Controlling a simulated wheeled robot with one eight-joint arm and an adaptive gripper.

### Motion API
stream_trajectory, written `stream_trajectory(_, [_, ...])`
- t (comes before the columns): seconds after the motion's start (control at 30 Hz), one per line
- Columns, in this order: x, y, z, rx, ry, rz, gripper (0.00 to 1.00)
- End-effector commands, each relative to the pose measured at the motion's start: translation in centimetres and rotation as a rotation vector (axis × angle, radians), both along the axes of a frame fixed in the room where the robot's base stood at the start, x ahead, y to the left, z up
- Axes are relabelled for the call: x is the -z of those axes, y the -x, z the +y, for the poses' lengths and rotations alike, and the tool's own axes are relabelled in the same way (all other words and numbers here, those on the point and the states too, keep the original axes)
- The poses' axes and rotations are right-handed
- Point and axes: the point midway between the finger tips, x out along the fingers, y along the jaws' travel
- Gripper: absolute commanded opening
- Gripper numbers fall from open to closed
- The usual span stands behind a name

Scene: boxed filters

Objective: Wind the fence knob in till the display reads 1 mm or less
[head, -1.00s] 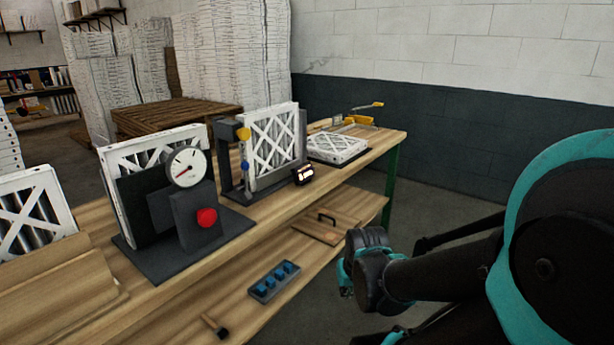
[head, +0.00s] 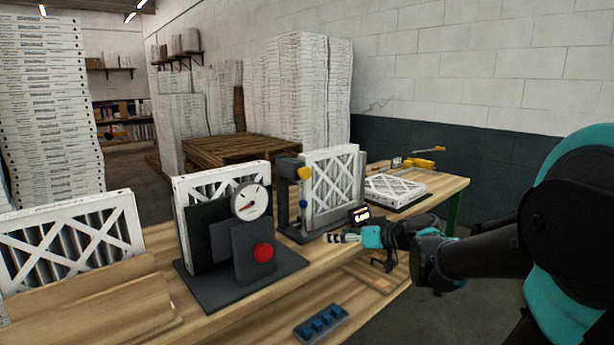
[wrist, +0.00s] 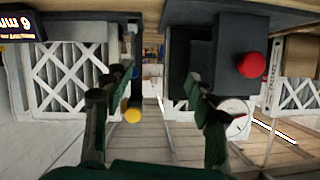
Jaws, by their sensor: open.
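The small lit display (head: 360,215) stands on the bench by the second fixture. It shows upside down in the wrist view (wrist: 17,27) and seems to read 6 mm. A red knob (head: 264,252) sits on the front of the near dark fixture with a round dial; it also shows in the wrist view (wrist: 251,65). A yellow knob (head: 305,173) and a blue knob (head: 303,204) are on the second fixture's post. Which one is the fence knob I cannot tell. My gripper (head: 328,238) is open and empty, right of the red knob and apart from it.
A boxed filter (head: 332,188) stands in the second fixture, and another filter (head: 395,187) lies flat behind. A filter (head: 75,240) leans at the left. A blue block rack (head: 321,323) is on the lower shelf. The floor right of the bench is clear.

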Motion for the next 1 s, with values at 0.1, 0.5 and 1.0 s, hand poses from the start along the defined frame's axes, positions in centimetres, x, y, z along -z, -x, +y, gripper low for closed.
stream_trajectory(0.1, [-5.5, -3.2, -0.1, -0.003, -0.072, -0.175, 0.57])
stream_trajectory(0.5, [-11.9, -7.2, -0.6, 0.032, -0.142, -0.390, 0.57])
stream_trajectory(1.0, [-11.8, -13.6, 6.0, 0.028, -0.142, -0.386, 0.57])
